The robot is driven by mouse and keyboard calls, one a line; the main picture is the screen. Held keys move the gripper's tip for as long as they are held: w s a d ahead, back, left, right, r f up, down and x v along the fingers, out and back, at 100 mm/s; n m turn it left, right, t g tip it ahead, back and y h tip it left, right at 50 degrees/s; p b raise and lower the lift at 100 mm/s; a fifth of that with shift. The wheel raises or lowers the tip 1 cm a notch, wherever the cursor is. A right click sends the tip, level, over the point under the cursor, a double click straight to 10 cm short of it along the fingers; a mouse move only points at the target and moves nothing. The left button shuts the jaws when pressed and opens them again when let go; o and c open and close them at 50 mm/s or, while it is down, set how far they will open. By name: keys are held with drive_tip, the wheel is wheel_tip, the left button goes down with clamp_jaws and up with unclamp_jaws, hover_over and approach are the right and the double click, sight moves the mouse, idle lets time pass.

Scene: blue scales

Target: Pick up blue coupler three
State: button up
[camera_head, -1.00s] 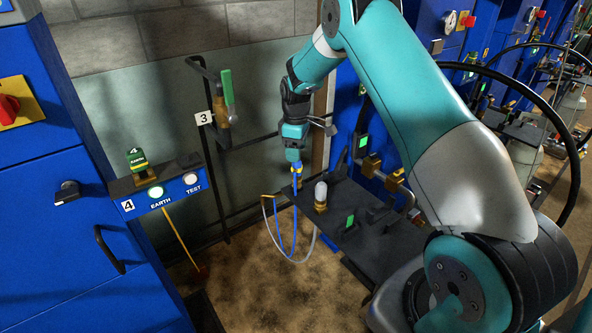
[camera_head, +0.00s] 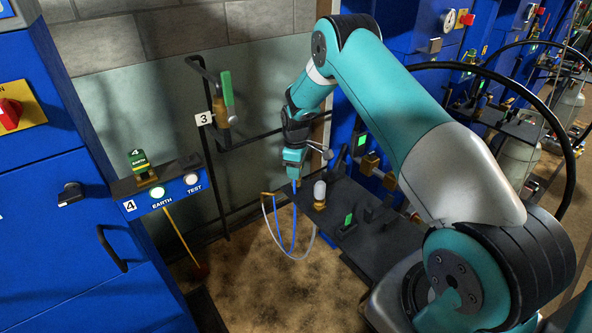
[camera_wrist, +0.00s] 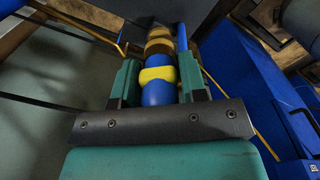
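A blue coupler (camera_wrist: 157,93) with a yellow band stands between the two teal fingers of my gripper (camera_wrist: 158,72) in the wrist view. Brass-coloured rings show beyond it. The fingers lie close along both sides of the coupler; whether they press on it I cannot tell. In the head view my gripper (camera_head: 294,175) points down at the left end of a dark shelf (camera_head: 385,243) and hides most of the coupler. I cannot read a number on the coupler.
A white-capped brass fitting (camera_head: 319,196) stands just right of my gripper. Blue and pale hoses (camera_head: 279,240) hang off the shelf's left end. A number 3 sign (camera_head: 204,119) with a green-handled valve (camera_head: 227,92) is on the wall behind. A blue cabinet (camera_head: 70,235) fills the left.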

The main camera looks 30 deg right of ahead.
drive_tip(key=c, duration=0.6)
wheel_tip(320, 180, up, 30)
drive_tip(key=p, duration=0.7)
